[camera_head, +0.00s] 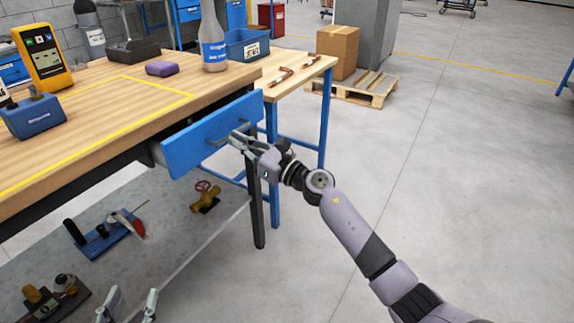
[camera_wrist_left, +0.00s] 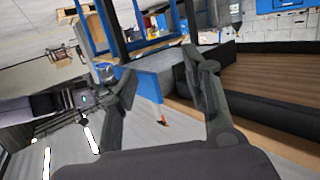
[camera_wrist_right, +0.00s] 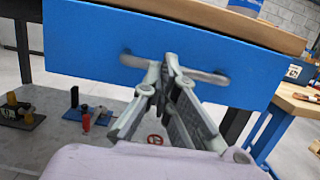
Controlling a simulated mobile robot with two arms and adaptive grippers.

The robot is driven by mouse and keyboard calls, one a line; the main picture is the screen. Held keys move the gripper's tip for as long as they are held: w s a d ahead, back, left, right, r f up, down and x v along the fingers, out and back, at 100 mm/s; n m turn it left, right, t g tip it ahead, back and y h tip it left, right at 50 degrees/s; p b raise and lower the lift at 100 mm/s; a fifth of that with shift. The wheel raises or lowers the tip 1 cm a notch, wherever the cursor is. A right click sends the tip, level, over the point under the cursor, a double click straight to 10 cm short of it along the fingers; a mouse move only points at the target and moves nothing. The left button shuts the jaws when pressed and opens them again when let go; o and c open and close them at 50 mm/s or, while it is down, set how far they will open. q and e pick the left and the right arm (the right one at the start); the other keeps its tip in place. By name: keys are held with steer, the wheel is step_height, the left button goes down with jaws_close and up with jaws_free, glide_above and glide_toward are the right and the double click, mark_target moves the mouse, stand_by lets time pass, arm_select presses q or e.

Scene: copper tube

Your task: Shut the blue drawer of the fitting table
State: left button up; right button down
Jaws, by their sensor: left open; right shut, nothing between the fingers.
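The blue drawer (camera_head: 208,137) of the fitting table (camera_head: 60,155) stands pulled out, with part of its grey side showing. Its front carries a grey bar handle (camera_wrist_right: 205,75). My right gripper (camera_head: 236,138) is shut and empty, with its fingertips at the handle; the right wrist view shows the tips (camera_wrist_right: 165,62) in front of the middle of the bar. I cannot tell whether they touch it. My left gripper (camera_head: 127,300) is low at the bottom edge of the head view. Its fingers (camera_wrist_left: 165,78) are open, with nothing between them.
A lower shelf holds valves and tools (camera_head: 110,236). A side table (camera_head: 300,68) adjoins at the right. The floor in front is clear.

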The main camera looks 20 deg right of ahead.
mark_target(219, 133)
steer(key=w+a+b, duration=0.1)
steer(key=w+a, duration=0.1)
steer(key=w, duration=0.1)
steer(key=shift+a+f+b, duration=0.1)
steer(key=shift+a+b, duration=0.1)
steer(key=shift+b, duration=0.1)
steer(key=b+x, duration=0.1)
steer(key=x, duration=0.2)
steer(key=shift+w+f, duration=0.1)
arm_select(q)
step_height(219, 133, up, 15)
steer(key=s+d+t+h, duration=0.1)
steer(key=s+t+h, duration=0.2)
steer(key=t, duration=0.6)
steer(key=shift+d, duration=0.25)
steer(key=shift+m, duration=0.3)
arm_select(e)
steer(key=shift+r, duration=0.25)
arm_select(q)
steer(key=shift+b, duration=0.3)
